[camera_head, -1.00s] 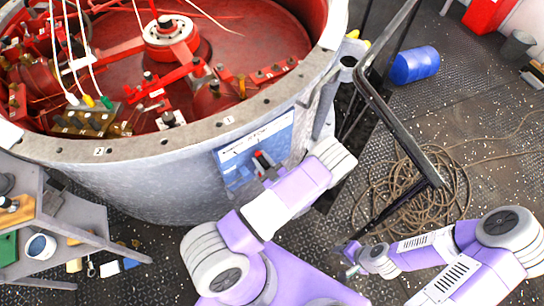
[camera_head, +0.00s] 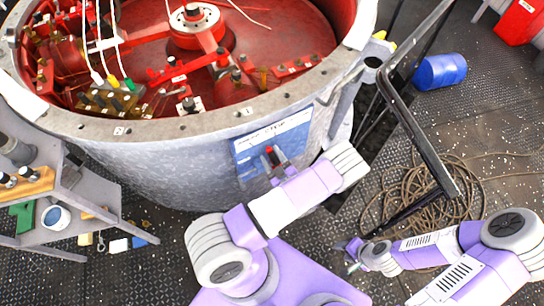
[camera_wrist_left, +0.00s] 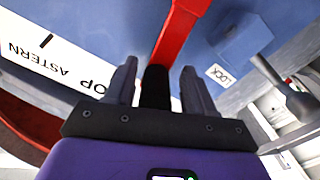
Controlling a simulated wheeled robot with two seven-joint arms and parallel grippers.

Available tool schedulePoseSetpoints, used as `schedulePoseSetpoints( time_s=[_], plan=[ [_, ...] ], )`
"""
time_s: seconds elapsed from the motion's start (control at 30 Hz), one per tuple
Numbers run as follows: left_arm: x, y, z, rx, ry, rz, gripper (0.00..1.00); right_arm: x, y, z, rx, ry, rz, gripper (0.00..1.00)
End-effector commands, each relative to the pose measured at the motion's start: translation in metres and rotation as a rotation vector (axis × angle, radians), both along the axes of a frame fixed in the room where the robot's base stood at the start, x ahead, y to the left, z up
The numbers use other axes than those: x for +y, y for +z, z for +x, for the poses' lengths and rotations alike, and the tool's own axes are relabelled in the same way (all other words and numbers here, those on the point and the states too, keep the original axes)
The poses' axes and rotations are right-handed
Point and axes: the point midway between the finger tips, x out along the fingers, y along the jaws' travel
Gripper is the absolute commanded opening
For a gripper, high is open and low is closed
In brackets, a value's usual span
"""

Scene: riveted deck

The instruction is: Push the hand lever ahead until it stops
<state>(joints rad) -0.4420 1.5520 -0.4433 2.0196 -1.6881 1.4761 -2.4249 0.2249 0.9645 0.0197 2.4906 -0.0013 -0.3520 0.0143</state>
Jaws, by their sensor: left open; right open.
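The hand lever shows in the left wrist view as a red bar (camera_wrist_left: 181,32) with a black grip (camera_wrist_left: 155,88). It is fixed over a blue panel (camera_wrist_left: 110,25) with a white plate (camera_wrist_left: 50,60) reading ASTERN and part of STOP, upside down. My left gripper (camera_wrist_left: 158,75) is open, with one finger on each side of the grip; I cannot tell whether either touches it. In the head view my left gripper (camera_head: 275,158) is at the panel on the grey drum, where only a little red of the lever shows. My right gripper (camera_head: 352,255) is open and empty, low over the deck.
The big grey drum (camera_head: 165,170) with a red inside fills the upper left. A black rail (camera_head: 415,125) stands right of it. A rope coil (camera_head: 400,195) and blue barrel (camera_head: 440,71) lie on the deck. A grey shelf (camera_head: 90,195) stands at the left.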

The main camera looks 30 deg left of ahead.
Motion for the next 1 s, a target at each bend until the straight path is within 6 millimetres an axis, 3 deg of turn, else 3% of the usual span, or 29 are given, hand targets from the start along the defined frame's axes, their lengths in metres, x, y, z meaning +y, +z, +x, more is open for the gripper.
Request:
schedulePoseSetpoints(
  time_s=[0.17, 0.53, 1.0],
  plan=[
    [-0.011, 0.001, -0.004, 0.000, -0.004, 0.001, 0.54, 0.000, 0.003, 0.000, 0.000, 0.000, 0.000, 0.43],
    [-0.061, 0.001, -0.031, 0.000, -0.001, 0.000, 0.54, 0.000, 0.013, 0.000, 0.000, 0.000, 0.000, 0.43],
    [-0.067, 0.000, -0.035, 0.000, 0.001, 0.000, 0.54, 0.000, 0.014, 0.000, 0.000, 0.000, 0.000, 0.43]
  ],
)
